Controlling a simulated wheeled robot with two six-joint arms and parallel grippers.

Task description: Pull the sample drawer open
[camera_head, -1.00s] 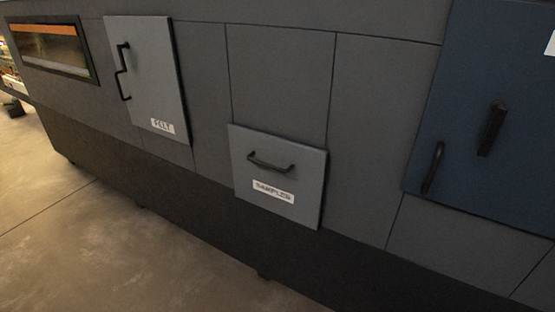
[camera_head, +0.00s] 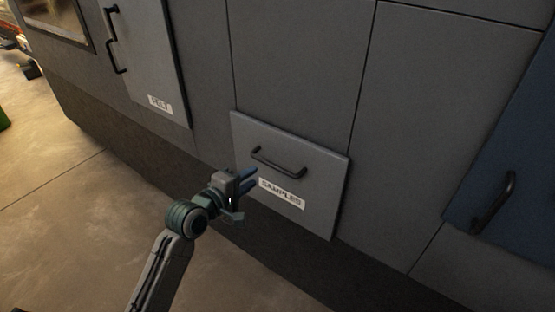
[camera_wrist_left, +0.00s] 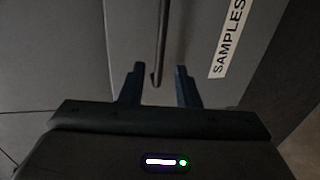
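The sample drawer (camera_head: 320,200) is a grey panel low on the machine, labelled SAMPLES, and looks shut. Its black bar handle (camera_head: 279,163) runs across the upper part of the panel. My left gripper (camera_head: 250,184) is in front of the drawer, below and left of the handle, apart from it. In the left wrist view its two blue fingers (camera_wrist_left: 160,88) are open with nothing held. The handle (camera_wrist_left: 160,45) shows end-on as a dark bar ahead of the gap between them, with the SAMPLES label (camera_wrist_left: 228,38) to the right. My right gripper is not in view.
A grey FELT door (camera_head: 150,65) with a black handle is up left. A blue door (camera_head: 515,185) with a black handle is at the right. The floor (camera_head: 70,220) at the left front is clear. A green object (camera_head: 3,118) shows at the left edge.

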